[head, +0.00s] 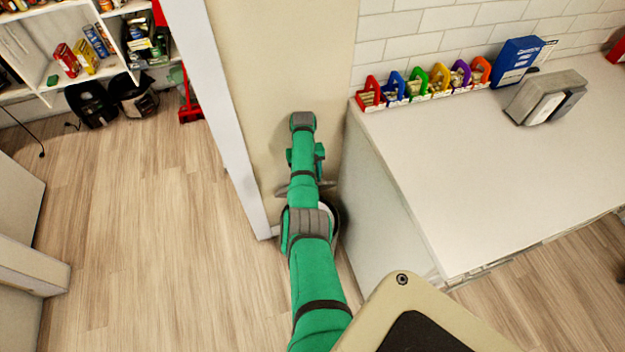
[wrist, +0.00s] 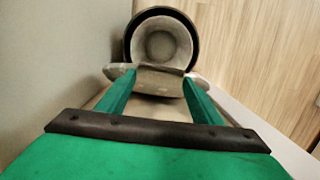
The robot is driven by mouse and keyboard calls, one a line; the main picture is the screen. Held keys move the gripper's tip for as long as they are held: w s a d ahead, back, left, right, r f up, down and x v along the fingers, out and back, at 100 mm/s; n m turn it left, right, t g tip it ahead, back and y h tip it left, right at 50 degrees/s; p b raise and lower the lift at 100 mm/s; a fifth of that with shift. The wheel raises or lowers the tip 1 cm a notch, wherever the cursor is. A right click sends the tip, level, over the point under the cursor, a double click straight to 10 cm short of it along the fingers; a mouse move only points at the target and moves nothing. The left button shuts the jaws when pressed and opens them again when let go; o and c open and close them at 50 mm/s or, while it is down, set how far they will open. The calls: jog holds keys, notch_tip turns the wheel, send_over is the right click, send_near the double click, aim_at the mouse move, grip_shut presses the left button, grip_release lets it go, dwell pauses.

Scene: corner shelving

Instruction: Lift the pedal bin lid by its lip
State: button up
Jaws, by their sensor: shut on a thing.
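The pedal bin (head: 334,217) stands on the floor between the wall end and the white counter, largely hidden behind my arm in the head view. In the wrist view the bin (wrist: 128,42) shows a black round rim and a pale, hollow-looking inside, uncovered by the lid. The grey lid (wrist: 150,106) is raised and tilted away from the opening. My gripper (wrist: 159,76) is shut on the lid's lip, with one green finger on each side. In the head view, edges of the lid (head: 327,185) show beside my arm, which hides the fingertips.
The white counter (head: 450,170) stands close on the right, with coloured holders (head: 440,80) and a grey device (head: 545,98) on it. The wall end (head: 228,110) is close on the left. Shelves (head: 95,55) stand far left. Wood floor (head: 140,230) at left is clear.

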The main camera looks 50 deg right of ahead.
jog(key=shift+a+f, duration=0.1)
jog(key=shift+f, duration=0.2)
jog(key=shift+c, duration=0.2)
jog(key=o, duration=1.5)
jog(key=shift+r, duration=0.15)
notch_tip(320, 180, up, 10)
jog(key=w+d, duration=0.1)
jog(key=shift+r, duration=0.25)
jog(key=shift+w, duration=0.1)
